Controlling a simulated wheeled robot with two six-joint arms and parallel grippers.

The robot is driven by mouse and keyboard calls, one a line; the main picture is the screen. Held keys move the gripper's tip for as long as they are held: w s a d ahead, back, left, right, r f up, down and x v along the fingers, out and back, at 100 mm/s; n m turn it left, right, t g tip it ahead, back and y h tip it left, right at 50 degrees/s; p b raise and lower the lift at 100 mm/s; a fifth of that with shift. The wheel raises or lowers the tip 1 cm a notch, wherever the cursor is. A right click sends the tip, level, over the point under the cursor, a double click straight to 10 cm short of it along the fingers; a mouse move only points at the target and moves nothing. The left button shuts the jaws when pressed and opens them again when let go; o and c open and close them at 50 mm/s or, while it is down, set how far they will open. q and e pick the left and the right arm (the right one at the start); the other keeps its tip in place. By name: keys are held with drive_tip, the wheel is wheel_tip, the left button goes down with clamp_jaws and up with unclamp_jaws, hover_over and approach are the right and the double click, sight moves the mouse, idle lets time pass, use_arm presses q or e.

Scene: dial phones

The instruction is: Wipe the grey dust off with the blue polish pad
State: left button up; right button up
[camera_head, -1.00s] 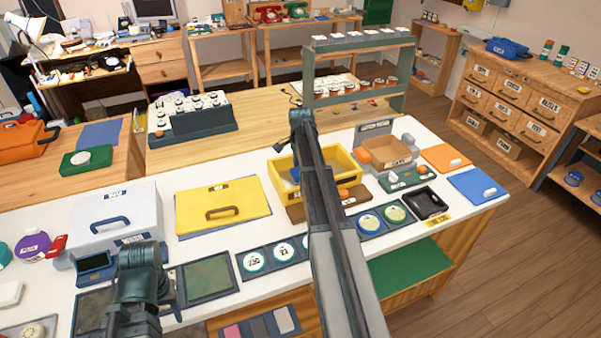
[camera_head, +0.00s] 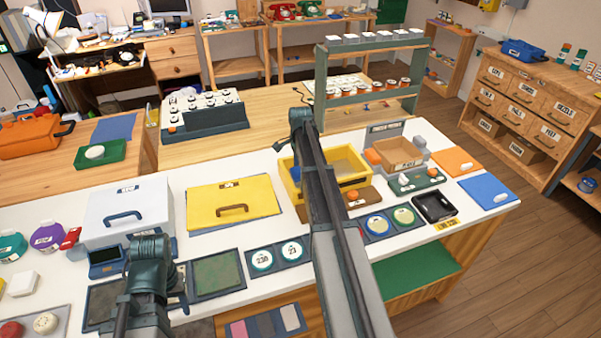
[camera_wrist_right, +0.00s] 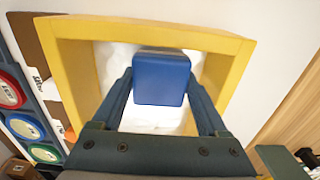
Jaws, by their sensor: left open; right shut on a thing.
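The blue polish pad (camera_wrist_right: 160,80) is between the fingers of my right gripper (camera_wrist_right: 163,100) in the right wrist view. The gripper is shut on it, above the inside of a yellow-rimmed tray (camera_wrist_right: 215,38). A pale, cloudy layer shows inside the tray; I cannot tell whether it is the grey dust. In the head view the yellow tray (camera_head: 348,152) stands on the white bench, partly behind my right arm, which mostly hides the right gripper. My left gripper (camera_head: 150,265) is open over the bench's near left part; its fingertips are hard to make out.
A yellow lidded panel (camera_head: 232,195), a white case (camera_head: 125,205) and a green-topped plate (camera_head: 217,273) lie left of the tray. Numbered dials (camera_head: 291,251) sit in front of it. A cardboard box (camera_head: 398,152) and black tray (camera_head: 435,206) stand to its right.

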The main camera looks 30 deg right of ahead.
drive_tip(key=shift+r+p, duration=2.2)
drive_tip(key=shift+r, duration=0.35)
drive_tip(key=shift+r, duration=0.1)
wheel_tip(320, 180, up, 3)
drive_tip(key=p, duration=0.3)
